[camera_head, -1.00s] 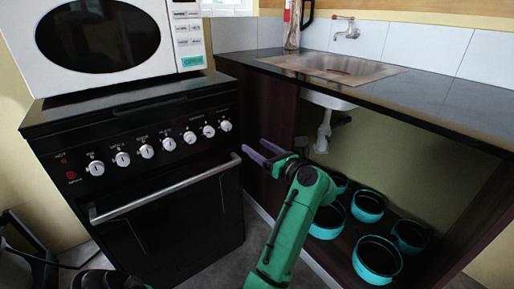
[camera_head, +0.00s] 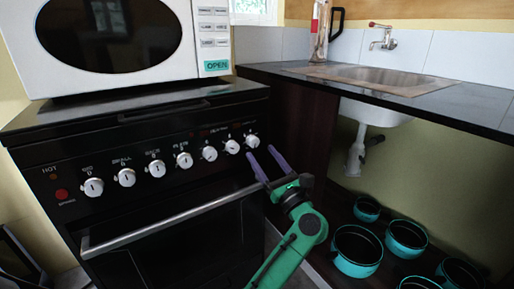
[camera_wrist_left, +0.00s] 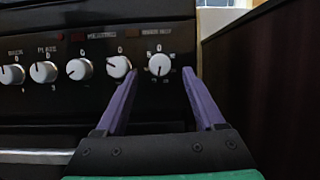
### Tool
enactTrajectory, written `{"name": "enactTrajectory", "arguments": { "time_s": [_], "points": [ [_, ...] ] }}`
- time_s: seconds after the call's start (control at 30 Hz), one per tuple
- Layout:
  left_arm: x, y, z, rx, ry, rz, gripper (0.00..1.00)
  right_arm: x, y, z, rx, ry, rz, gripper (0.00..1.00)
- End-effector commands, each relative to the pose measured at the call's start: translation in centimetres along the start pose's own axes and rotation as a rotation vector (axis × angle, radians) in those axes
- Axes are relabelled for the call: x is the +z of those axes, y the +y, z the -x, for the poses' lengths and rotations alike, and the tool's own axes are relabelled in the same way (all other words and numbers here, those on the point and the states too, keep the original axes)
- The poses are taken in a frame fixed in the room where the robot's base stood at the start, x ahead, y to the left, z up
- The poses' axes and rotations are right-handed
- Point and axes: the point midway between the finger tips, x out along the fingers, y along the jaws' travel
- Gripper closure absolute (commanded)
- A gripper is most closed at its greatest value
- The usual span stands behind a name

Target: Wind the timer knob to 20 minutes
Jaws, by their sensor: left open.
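The stove's black front panel carries a row of white knobs. The rightmost knob (camera_head: 252,141), with small blurred text above it, appears to be the timer knob. It also shows in the left wrist view (camera_wrist_left: 160,64), with dial marks around it. My left gripper (camera_head: 262,153) is open, its two purple fingers pointing at the panel just below and right of that knob in the head view. In the left wrist view the knob appears between the open fingertips, with nothing gripped. I cannot tell the exact gap to the panel. My right gripper is not in view.
The neighbouring knob (camera_wrist_left: 119,67) sits close to the left finger. The oven handle (camera_head: 170,222) runs below the panel. A white microwave (camera_head: 205,40) stands on the stove. A sink counter (camera_head: 440,95) is at right, with several teal pots (camera_head: 357,252) beneath.

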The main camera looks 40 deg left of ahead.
Motion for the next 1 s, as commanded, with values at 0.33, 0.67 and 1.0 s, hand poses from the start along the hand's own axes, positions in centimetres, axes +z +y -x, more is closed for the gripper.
{"name": "enactTrajectory", "arguments": {
  "time_s": [0.33, 0.67, 1.0],
  "points": [
    [0.0, 0.0, -3.8, -0.001, 0.002, 0.0, 0.29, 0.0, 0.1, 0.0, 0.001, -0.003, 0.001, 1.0],
    [0.0, 0.0, -3.8, -0.001, 0.002, -0.001, 0.98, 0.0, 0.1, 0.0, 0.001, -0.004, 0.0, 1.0],
    [-0.1, 0.0, -3.7, 0.0, 0.002, 0.001, 1.0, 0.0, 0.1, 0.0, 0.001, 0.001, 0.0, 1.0]
  ]
}}
